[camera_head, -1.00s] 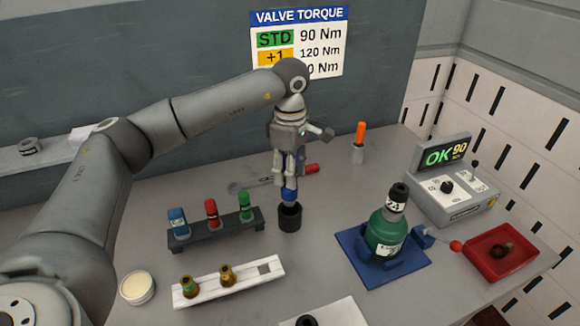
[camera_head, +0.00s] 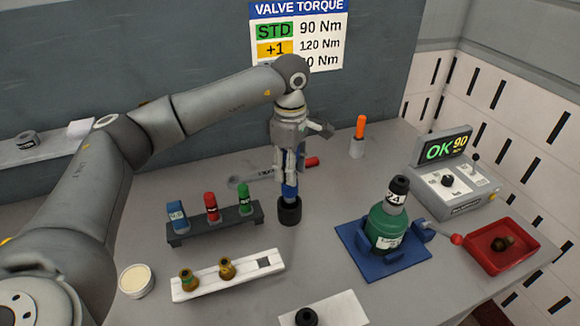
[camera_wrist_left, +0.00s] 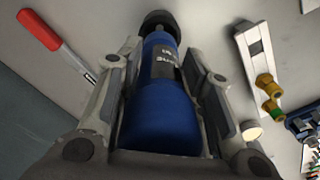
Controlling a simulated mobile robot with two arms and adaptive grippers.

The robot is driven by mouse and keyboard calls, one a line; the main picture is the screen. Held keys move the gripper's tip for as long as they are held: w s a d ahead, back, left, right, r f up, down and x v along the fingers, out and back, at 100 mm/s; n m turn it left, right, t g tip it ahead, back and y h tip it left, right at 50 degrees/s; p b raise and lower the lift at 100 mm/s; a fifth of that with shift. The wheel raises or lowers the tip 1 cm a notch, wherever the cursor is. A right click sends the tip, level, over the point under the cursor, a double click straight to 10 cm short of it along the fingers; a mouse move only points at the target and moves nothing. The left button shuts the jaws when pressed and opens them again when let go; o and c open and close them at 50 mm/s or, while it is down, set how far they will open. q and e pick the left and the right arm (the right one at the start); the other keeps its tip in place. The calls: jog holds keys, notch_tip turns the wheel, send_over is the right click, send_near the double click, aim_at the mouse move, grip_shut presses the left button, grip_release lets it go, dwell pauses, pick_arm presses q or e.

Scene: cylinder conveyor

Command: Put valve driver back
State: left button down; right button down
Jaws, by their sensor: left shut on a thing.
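My left gripper (camera_head: 290,176) points down and is shut on the blue valve driver (camera_head: 290,190). The driver is upright, its upper part hidden by the fingers in the head view. Its lower end meets a black round holder (camera_head: 289,211) on the bench; I cannot tell how deep it sits. In the left wrist view the driver (camera_wrist_left: 160,115) lies between both fingers (camera_wrist_left: 160,85), its narrow end at the black holder (camera_wrist_left: 161,19). My right gripper is not in view.
A dark rack (camera_head: 218,232) with blue, red and green pieces stands left of the holder. A white tray (camera_head: 205,289) is in front. A red-handled wrench (camera_head: 311,162) lies behind.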

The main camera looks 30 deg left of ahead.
aim_at(290, 188)
pick_arm(q)
jog(key=shift+f+b, duration=0.55)
jog(key=shift+f, duration=0.15)
jog(key=shift+f+b, duration=1.7)
jog(key=shift+f, duration=0.75)
jog(key=c, duration=0.9)
grip_release()
jog(key=shift+f, duration=0.15)
jog(key=shift+s+r+p, duration=0.1)
jog(key=shift+r+p, duration=1.7)
jog(key=shift+r, duration=1.3)
